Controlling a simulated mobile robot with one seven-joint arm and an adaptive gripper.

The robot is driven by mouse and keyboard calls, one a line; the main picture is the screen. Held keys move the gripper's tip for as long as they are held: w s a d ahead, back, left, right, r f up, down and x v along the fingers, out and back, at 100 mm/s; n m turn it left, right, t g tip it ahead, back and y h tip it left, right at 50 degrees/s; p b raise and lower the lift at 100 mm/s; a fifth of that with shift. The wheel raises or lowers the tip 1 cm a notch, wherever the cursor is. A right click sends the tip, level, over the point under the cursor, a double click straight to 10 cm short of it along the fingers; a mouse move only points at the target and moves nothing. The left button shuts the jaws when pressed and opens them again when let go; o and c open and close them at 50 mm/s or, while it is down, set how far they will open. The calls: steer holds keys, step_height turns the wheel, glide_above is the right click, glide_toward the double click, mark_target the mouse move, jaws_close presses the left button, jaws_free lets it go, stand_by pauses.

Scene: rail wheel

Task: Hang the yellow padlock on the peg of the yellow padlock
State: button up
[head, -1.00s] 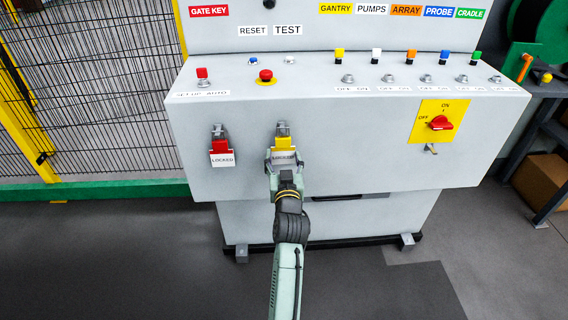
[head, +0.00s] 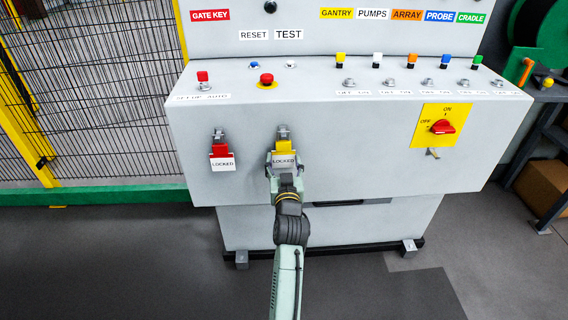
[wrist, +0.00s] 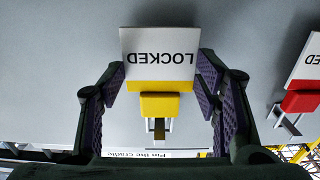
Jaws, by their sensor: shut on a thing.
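The yellow padlock (head: 284,147) with its white LOCKED tag (head: 284,160) is at the front face of the grey cabinet, just below a grey metal peg (head: 283,131). In the wrist view the padlock (wrist: 160,104) appears upside down, with the peg (wrist: 159,128) beyond it. My gripper (head: 284,166) comes from below; its purple-padded fingers (wrist: 160,88) are shut on the padlock at the two sides of the tag. The padlock's shackle is mostly hidden, so I cannot tell whether it is around the peg.
A red padlock (head: 221,150) with a LOCKED tag hangs to the left on its own bracket. A red rotary switch (head: 442,127) on a yellow plate is to the right. Buttons and switches line the cabinet's top ledge. The front face between is clear.

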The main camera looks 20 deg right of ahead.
steer(key=o, duration=1.1)
